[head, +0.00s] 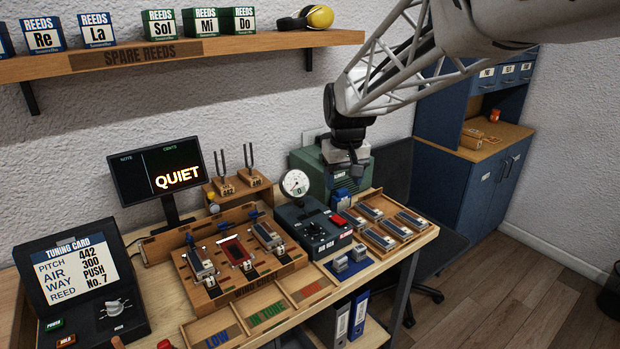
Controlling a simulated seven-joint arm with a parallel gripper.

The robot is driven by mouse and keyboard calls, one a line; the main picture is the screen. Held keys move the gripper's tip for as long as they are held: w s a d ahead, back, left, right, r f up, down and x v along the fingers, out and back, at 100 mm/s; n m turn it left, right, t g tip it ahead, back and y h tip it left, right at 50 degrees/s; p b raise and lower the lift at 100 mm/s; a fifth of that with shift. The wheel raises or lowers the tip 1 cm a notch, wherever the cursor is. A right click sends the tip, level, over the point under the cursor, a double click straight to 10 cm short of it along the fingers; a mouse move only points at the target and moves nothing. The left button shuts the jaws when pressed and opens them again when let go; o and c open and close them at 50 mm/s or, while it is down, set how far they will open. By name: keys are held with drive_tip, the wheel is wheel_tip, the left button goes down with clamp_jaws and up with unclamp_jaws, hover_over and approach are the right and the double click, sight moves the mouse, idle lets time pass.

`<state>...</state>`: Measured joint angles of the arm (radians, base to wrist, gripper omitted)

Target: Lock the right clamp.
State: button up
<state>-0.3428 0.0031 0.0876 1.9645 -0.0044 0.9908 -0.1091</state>
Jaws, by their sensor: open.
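Blue parts stand at the rear of the blocks, the right one (253,213) behind the right block. They look like clamp parts, but they are too small to tell whether the right clamp is locked. My gripper (352,168) points down, open, in front of the green machine, to the right of and above the fixture. It appears apart from the clamp. Its fingertips are small and dark.
A round gauge (295,184) on a dark box (316,235) stands between fixture and gripper. A wooden tray (366,238) of metal blocks lies at right. Tuning forks (248,158) and a monitor (156,169) stand behind. Sorting bins (268,308) lie in front.

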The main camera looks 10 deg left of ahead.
drive_tip(key=w+a+f+n, duration=0.1)
drive_tip(key=w+a+f, duration=0.3)
drive_tip(key=a, duration=0.5)
drive_tip(key=w+a+f+n, duration=0.1)
drive_tip(key=w+a+f, duration=0.4)
drive_tip(key=a, duration=0.5)
drive_tip(key=w+a+f+n+g, duration=0.1)
drive_tip(key=w+a+f, duration=0.3)
drive_tip(key=a, duration=0.5)
drive_tip(key=shift+w+a+f+n, duration=0.25)
drive_tip(key=shift+a+f+n, duration=0.15)
drive_tip(key=shift+f, duration=0.15)
drive_tip(key=shift+f, duration=3.8)
drive_tip(key=c, duration=0.9)
